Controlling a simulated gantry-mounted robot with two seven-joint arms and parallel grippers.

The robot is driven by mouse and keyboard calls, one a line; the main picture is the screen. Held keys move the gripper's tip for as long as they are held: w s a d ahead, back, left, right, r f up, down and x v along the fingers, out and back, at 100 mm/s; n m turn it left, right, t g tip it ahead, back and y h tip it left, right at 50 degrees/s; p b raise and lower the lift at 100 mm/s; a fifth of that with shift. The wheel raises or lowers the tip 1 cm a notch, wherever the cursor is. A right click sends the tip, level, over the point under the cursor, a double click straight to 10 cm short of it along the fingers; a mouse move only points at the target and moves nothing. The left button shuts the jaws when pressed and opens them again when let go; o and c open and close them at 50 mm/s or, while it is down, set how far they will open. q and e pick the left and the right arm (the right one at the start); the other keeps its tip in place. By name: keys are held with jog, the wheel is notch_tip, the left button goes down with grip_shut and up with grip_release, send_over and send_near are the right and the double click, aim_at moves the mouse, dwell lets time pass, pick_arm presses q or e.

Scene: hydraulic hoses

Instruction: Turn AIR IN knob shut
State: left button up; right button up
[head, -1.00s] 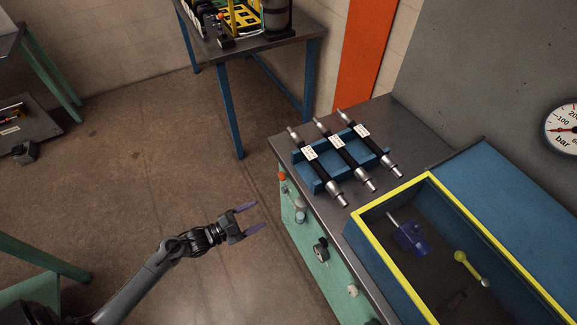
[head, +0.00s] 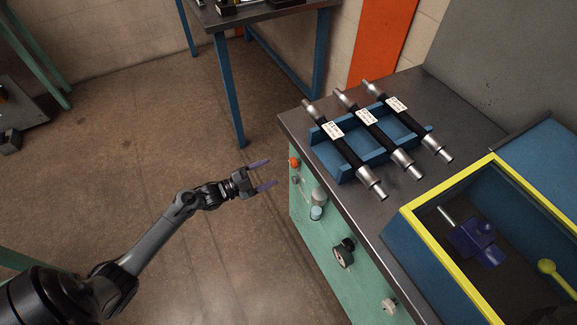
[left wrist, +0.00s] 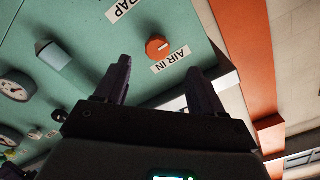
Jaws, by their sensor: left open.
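The AIR IN knob (head: 294,162) is a small orange knob at the upper left of the green front panel of the bench. In the left wrist view the orange knob (left wrist: 157,47) sits just above its white AIR IN label (left wrist: 171,60), beyond and between my fingers. My left gripper (head: 264,174) is open and empty, with its two purple fingers pointing at the panel. It is to the left of the knob and apart from it. In the left wrist view its fingers (left wrist: 160,85) frame the label. My right gripper is not in view.
The green panel (head: 330,282) also carries a clear filter bowl (head: 317,205), a gauge (head: 343,253) and a pale knob (head: 389,305). Several hoses lie in a blue rack (head: 335,170) on the bench top. A yellow-edged box (head: 432,255) stands at right.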

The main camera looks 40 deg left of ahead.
aim_at(291, 163)
pick_arm(q)
jog(key=b+x, duration=0.2)
jog(key=x, duration=0.7)
jog(key=shift+s+d+f, duration=0.1)
jog(key=c, duration=1.1)
jog(key=shift+o, duration=0.2)
